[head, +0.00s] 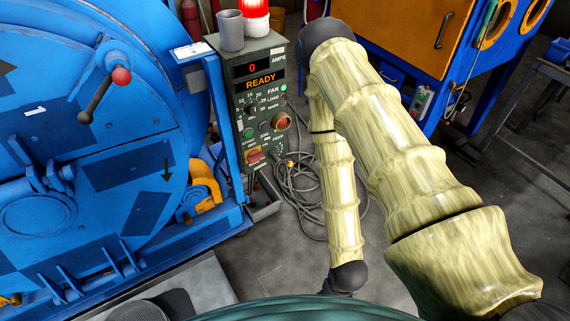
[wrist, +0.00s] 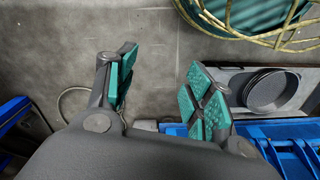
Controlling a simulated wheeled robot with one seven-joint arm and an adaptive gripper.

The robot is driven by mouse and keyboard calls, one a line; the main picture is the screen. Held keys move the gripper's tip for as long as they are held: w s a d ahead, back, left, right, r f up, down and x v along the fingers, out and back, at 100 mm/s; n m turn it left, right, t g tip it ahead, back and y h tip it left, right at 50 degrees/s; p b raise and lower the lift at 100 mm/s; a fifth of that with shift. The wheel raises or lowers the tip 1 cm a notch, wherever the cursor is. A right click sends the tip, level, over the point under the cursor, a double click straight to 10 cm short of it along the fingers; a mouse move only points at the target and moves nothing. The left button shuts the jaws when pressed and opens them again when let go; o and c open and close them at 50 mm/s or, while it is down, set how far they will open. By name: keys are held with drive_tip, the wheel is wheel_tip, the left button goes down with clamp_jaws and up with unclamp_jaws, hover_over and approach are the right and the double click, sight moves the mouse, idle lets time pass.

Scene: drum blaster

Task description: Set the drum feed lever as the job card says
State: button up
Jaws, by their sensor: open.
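Which is the feed lever I cannot tell. A small white card (head: 191,51) is at the panel's left; its text is too small to read. My gripper (wrist: 163,88) is open and empty, over the floor in the wrist view, apart from the levers.
Loose cables (head: 300,190) lie on the floor right of the panel. A blue and orange cabinet (head: 420,45) stands behind my arm. A grey cup (head: 231,30) and a red beacon (head: 254,12) top the panel. A round grey pan (wrist: 268,90) is right in the wrist view.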

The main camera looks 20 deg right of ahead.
drive_tip(key=w+f+m+t+b, duration=0.1)
drive_tip(key=w+f+b, duration=0.1)
drive_tip(key=w+b, duration=0.1)
drive_tip(key=w+a+f+m+t+b, duration=0.1)
drive_tip(key=w+f+m+b, duration=0.1)
drive_tip(key=w, duration=0.3)
drive_tip(key=w+f+m+t+b, duration=0.1)
drive_tip(key=w+f+m+b, duration=0.1)
drive_tip(key=w+f+b, duration=0.1)
drive_tip(key=shift+w+a+t+y+b, duration=0.15)
drive_tip(key=shift+w+t+y+b, duration=0.15)
drive_tip(key=shift+w+y+b, duration=0.15)
drive_tip(key=shift+c, duration=1.1)
drive_tip(key=m+t+h+b, duration=0.1)
drive_tip(key=m+t+b, duration=1.3)
drive_tip(key=m+b, duration=1.25)
approach(286, 162)
drive_tip(key=f+n+b, duration=0.1)
drive_tip(key=n+b, duration=0.4)
drive_tip(key=shift+m, duration=0.25)
drive_tip(key=w+b, duration=0.3)
drive_tip(key=w, duration=0.7)
drive_tip(key=shift+w, duration=0.35)
clamp_jaws()
